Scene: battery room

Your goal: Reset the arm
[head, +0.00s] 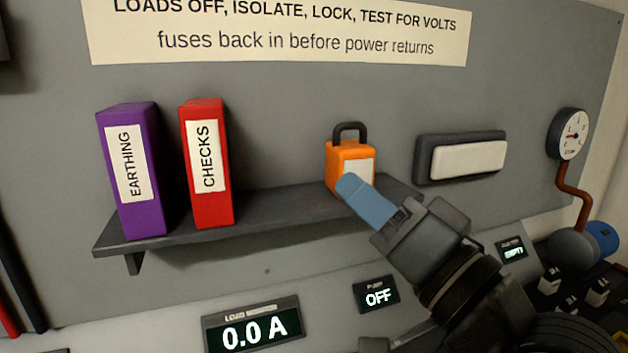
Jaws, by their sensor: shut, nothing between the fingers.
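My gripper (350,186) is shut, with blue fingers together and nothing between them. It reaches up from the lower right of the head view. Its tips overlap the lower front of an orange padlock (340,160) in the picture; I cannot tell whether they touch it. The padlock stands upright near the right end of a dark shelf (270,213), its dark shackle on top and a pale label partly hidden by the fingers. My arm covers part of the panel below the shelf's right end.
A purple EARTHING binder (148,210) and a red CHECKS binder (208,212) stand on the shelf. Below are a display reading 0.0 A (254,330) and one reading OFF (377,296). A gauge (572,136) with a brown pipe is at right. A sign (280,30) hangs above.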

